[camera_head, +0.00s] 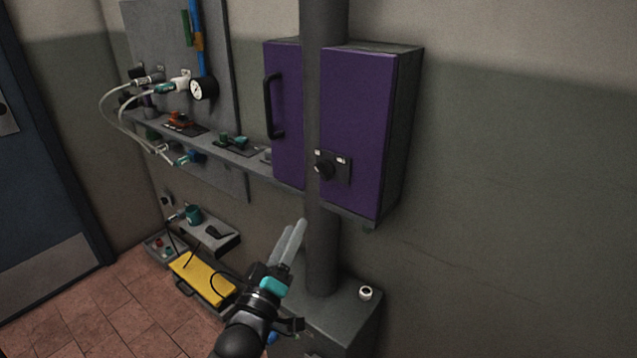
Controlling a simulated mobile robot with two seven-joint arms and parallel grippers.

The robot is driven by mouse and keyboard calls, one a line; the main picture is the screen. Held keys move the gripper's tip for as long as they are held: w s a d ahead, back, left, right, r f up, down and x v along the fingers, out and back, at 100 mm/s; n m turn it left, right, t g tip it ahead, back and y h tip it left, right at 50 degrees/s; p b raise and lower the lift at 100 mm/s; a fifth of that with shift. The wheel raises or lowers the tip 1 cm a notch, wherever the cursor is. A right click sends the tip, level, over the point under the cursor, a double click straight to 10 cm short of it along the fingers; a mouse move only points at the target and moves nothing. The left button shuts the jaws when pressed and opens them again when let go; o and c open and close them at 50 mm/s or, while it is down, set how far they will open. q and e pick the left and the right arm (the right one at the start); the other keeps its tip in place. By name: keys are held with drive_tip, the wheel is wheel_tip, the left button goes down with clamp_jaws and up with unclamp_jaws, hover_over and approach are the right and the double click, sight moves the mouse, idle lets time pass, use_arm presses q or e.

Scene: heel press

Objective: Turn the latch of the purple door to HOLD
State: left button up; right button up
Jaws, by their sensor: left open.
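The purple door (357,115) is the front of a grey wall cabinet, shut, with a black bar handle (273,106) on its left side. A dark vertical pole (325,60) stands in front of it and hides a strip of the door. The latch (325,165) is a dark round knob on a small black plate with two pale labels, low on the door. The label text is too small to read. My left gripper (292,243) is open and empty, below and left of the latch, apart from it, its fingers pointing up. My right gripper is not in view.
A shelf with hoses, a gauge (204,88) and fittings is at the left. A yellow case (202,279) lies low left. The wall right of the cabinet is clear.

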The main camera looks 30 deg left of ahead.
sight(321, 175)
use_arm(q)
drive_tip(key=b+x, duration=0.1)
drive_tip(key=x, duration=1.4)
drive_tip(key=shift+w+b, duration=0.1)
drive_tip(key=shift+b, duration=0.2)
clamp_jaws()
drive_tip(key=shift+f, duration=0.1)
